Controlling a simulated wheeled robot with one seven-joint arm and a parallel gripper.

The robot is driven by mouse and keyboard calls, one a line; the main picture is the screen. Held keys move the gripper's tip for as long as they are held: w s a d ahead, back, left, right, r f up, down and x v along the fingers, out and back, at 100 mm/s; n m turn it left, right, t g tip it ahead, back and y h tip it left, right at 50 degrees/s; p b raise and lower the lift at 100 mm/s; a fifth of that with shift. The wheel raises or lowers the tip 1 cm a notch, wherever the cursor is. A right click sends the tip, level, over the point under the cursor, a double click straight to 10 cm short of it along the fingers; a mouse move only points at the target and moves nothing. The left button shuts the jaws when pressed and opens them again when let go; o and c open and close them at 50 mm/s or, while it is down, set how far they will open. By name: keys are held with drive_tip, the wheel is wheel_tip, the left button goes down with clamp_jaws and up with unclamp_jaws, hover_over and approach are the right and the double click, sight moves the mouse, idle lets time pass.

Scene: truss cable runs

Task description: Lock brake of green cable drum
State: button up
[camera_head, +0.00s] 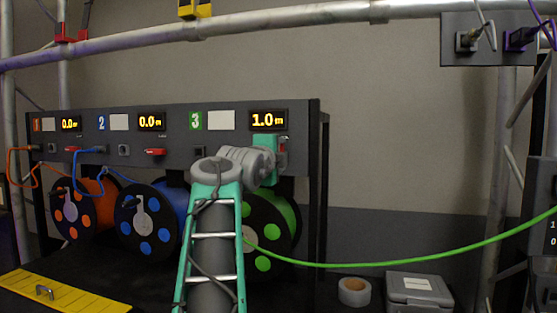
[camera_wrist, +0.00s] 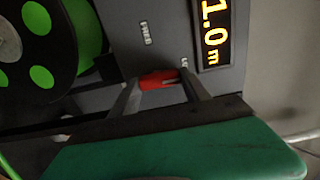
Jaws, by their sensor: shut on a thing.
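The green cable drum (camera_head: 282,213) sits in the rack at the right, below the panel marked 3, partly hidden by my arm. A green cable (camera_head: 400,259) runs from it to the right. The drum also shows in the wrist view (camera_wrist: 75,38) at the upper left. Its red brake lever (camera_wrist: 158,80) is on the panel below the display (camera_wrist: 213,35), which reads 1.0 m. My gripper (camera_wrist: 160,87) is shut on the red lever, one finger on each side. In the head view my gripper (camera_head: 283,148) is at the panel, and the lever is mostly hidden there.
The orange drum (camera_head: 85,208) and blue drum (camera_head: 150,222) stand to the left, with their red levers on the panel above. A tape roll (camera_head: 354,291) and a grey case (camera_head: 418,290) are at the lower right. A yellow plate (camera_head: 60,292) is at the lower left.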

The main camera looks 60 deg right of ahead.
idle(0.4)
drive_tip(key=o, duration=1.4)
drive_tip(key=a, duration=0.2)
drive_tip(key=s+a+b, duration=0.1)
drive_tip(key=a, duration=0.4)
drive_tip(key=shift+s+a, duration=0.15)
drive_tip(key=shift+a, duration=0.15)
